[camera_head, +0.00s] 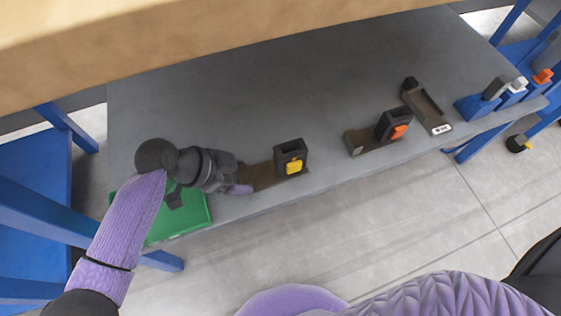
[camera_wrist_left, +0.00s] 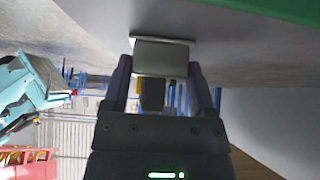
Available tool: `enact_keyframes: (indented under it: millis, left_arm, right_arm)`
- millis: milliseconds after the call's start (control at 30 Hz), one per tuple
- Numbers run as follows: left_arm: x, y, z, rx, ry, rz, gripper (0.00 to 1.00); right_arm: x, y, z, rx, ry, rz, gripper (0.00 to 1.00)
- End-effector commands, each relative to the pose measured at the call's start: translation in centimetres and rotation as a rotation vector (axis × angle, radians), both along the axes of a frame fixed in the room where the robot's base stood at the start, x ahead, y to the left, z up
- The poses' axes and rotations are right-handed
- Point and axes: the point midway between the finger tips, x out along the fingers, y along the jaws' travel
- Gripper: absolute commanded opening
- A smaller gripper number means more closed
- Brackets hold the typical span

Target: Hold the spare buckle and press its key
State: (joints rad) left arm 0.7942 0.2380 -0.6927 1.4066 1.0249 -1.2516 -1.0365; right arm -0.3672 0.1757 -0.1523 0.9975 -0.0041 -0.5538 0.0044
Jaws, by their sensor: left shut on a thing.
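A black buckle with a yellow key (camera_head: 290,160) sits at the front edge of the grey table, at the right end of a brown base (camera_head: 264,176). My left gripper (camera_head: 240,184) is at the left end of this base, shut on part of it. The left wrist view shows a grey block (camera_wrist_left: 162,58) between the gripper's fingers (camera_wrist_left: 161,88). A second black buckle with an orange key (camera_head: 396,129) stands to the right on a similar brown base. My right gripper is not in view.
A green tray (camera_head: 182,222) lies under my left wrist. A dark holder with a white label (camera_head: 428,108) lies right of the orange-key buckle. Blue blocks with grey, white and orange tops (camera_head: 508,96) stand at the right end. The table's (camera_head: 250,105) middle is clear.

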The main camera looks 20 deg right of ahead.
Motion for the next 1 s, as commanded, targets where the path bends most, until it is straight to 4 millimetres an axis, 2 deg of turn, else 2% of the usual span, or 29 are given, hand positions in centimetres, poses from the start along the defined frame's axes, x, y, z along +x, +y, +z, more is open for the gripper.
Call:
enact_keyframes:
  millis: [33, 300, 333, 1000]
  left_arm:
    - [-0.03, 0.11, -0.12, 0.005, 0.001, 0.0, 0.0]
    - [-0.03, 0.11, -0.13, 0.005, 0.001, 0.0, 0.0]
    - [-0.03, 0.11, -0.13, 0.005, 0.001, 0.0, 0.0]
    - [-0.04, 0.12, -0.14, 0.005, 0.002, 0.0, 0.0]
  right_arm:
    - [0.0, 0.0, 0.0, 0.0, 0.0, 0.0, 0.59]
    - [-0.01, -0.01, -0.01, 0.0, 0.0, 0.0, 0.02]
    - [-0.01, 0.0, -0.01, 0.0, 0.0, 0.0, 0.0]
    - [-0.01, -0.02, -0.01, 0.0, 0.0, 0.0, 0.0]
